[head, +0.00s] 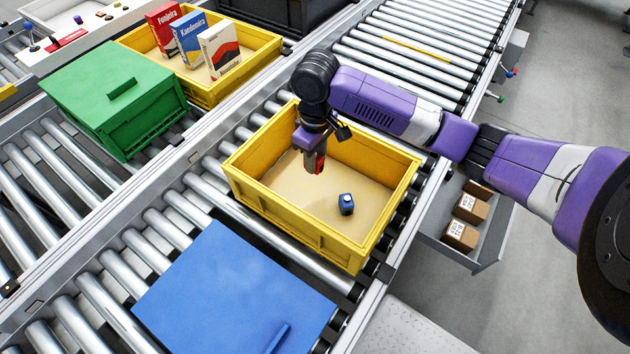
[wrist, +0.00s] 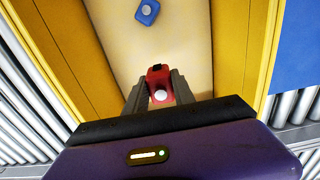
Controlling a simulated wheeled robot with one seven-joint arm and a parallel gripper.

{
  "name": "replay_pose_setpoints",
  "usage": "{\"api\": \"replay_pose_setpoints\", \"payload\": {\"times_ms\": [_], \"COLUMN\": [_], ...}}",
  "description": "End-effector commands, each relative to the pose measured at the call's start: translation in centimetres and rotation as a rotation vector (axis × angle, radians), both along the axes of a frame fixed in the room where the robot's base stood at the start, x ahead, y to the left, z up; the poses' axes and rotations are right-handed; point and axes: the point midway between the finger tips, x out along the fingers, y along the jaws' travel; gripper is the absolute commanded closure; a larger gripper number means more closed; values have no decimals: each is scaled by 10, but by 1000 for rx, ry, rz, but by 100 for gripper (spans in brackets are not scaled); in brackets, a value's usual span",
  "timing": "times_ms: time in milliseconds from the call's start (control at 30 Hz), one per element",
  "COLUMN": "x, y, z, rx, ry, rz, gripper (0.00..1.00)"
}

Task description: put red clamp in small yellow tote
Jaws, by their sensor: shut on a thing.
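My gripper (wrist: 159,92) is shut on the red clamp (wrist: 158,78), which shows between the two fingers in the wrist view. In the head view the red clamp (head: 320,163) is a small red patch at the tip of my gripper (head: 314,160). My gripper points down inside the opening of the small yellow tote (head: 290,232), toward its back left part. I cannot tell whether the clamp touches the tote floor. A blue block-like item (head: 346,204) with a pale round top lies on the tote floor, apart from the clamp; it also shows in the wrist view (wrist: 148,12).
A blue lid or panel (head: 230,295) lies in front of the tote on the rollers. A green closed tote (head: 115,95) and a larger yellow tote (head: 262,60) with several boxes stand at the back left. A drawer with brown cartons (head: 462,235) sits at right.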

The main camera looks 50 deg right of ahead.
Motion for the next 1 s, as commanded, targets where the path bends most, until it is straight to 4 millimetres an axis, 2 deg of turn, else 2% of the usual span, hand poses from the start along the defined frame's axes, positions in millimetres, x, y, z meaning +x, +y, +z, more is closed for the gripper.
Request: {"api": "replay_pose_setpoints", "payload": {"times_ms": [100, 200, 467, 700, 1000], "x": [-1, -1, 0, 0, 0], "y": [0, 0, 0, 0, 0], "z": [-29, -47, -70, -102, -107], "rx": [0, 0, -1, 0, 0], "ry": [4, 3, 1, 2, -1], "rz": [-2, -1, -1, -1, 0], "gripper": [100, 100, 100, 100, 100]}}
